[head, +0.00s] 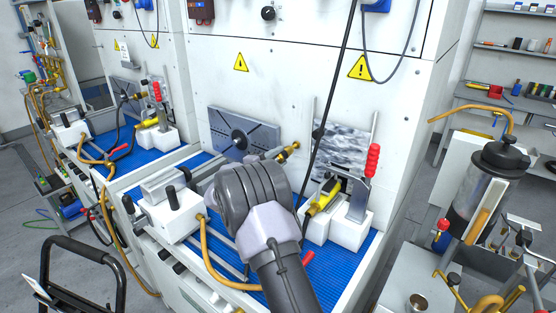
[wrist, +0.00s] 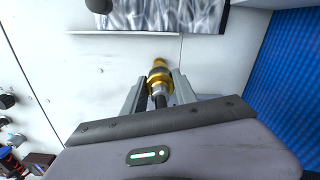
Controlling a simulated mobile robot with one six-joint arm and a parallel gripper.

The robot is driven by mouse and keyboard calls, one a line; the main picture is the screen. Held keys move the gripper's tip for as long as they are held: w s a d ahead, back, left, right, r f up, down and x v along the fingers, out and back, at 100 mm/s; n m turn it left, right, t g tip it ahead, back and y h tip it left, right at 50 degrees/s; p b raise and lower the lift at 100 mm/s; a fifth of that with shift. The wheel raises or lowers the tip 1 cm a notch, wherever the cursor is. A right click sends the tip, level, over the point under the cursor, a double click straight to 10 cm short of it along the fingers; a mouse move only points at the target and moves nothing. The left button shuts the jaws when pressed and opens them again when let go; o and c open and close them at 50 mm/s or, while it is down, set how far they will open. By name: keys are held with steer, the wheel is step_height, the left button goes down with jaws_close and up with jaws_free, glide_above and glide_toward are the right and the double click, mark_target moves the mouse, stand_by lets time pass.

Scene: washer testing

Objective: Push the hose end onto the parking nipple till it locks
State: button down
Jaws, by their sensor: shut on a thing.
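In the wrist view my gripper (wrist: 158,94) is shut on the black hose just behind its brass-coloured hose end (wrist: 158,73). The hose end points away from the gripper towards the white wall. In the head view a brass piece (head: 289,152) shows just beyond my arm, close to the wall panel. The hose end and the parking nipple cannot be told apart there. The nipple is not clearly visible in the wrist view, so I cannot tell whether the hose end is seated on it. My arm hides the jaws in the head view.
A grey plate with a dark hub (head: 240,132) is on the wall to the left. A red-handled clamp (head: 371,165) on a white block stands to the right. A white fixture block (head: 172,212) is at left on the blue mat (head: 355,262). A black hose hangs nearby.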

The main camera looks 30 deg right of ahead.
mark_target(285, 153)
steer(key=shift+r+b, duration=0.1)
steer(key=shift+b, duration=0.4)
steer(key=shift+b+x, duration=0.7)
steer(key=shift+x, duration=1.1)
steer(key=c, duration=0.9)
jaws_free()
steer(key=shift+a, duration=0.1)
steer(key=p+v, duration=0.4)
steer(key=v, duration=1.3)
